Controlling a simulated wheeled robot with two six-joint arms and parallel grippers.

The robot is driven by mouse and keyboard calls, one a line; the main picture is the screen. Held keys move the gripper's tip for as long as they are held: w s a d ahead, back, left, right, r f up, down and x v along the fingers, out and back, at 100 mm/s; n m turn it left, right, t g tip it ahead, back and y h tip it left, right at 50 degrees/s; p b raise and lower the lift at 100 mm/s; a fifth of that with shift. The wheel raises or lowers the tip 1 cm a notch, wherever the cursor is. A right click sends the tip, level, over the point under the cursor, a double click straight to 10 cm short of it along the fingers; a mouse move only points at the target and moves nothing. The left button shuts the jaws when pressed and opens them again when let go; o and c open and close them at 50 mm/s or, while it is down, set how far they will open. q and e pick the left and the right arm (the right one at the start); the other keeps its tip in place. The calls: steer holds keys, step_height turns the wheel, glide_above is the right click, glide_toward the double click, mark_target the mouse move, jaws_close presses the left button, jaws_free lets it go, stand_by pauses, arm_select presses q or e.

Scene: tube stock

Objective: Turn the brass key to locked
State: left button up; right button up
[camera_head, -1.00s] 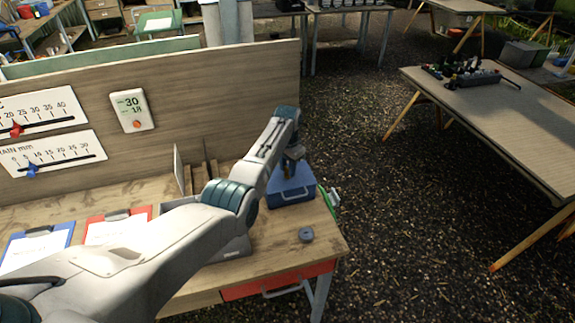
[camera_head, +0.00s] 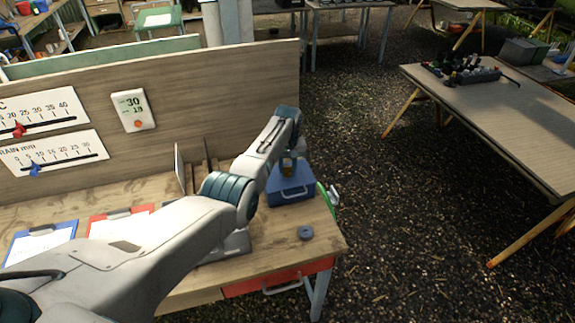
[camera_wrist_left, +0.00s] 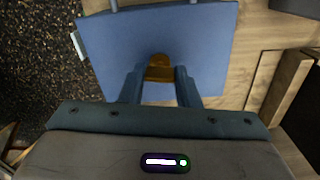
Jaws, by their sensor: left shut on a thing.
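A blue box (camera_head: 291,188) with a handle on its front stands on the wooden bench near its right end. In the left wrist view the blue box (camera_wrist_left: 205,40) fills the upper middle. The brass key (camera_wrist_left: 159,68) stands on the box top, between the fingers of my left gripper (camera_wrist_left: 158,78), which is shut on it. In the head view my left gripper (camera_head: 288,169) is over the box top, partly hidden by its own arm. The key's exact angle and any lock marks cannot be made out. My right gripper is not in view.
A dark round disc (camera_head: 305,233) lies on the bench in front of the box. A red clipboard (camera_head: 105,219) and a blue clipboard (camera_head: 38,243) lie at the left. A wooden back panel (camera_head: 215,95) with gauges stands behind. The bench's right edge is close to the box.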

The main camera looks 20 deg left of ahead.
arm_select(q)
steer(key=shift+w+r+n, duration=0.1)
steer(key=shift+r+n, duration=0.05)
steer(key=shift+n, duration=0.95)
steer(key=o, duration=1)
step_height(320, 180, up, 9)
steer(key=b, duration=0.2)
steer(key=shift+r+b, duration=0.1)
steer(key=shift+b, duration=0.25)
steer(key=shift+r, duration=0.75)
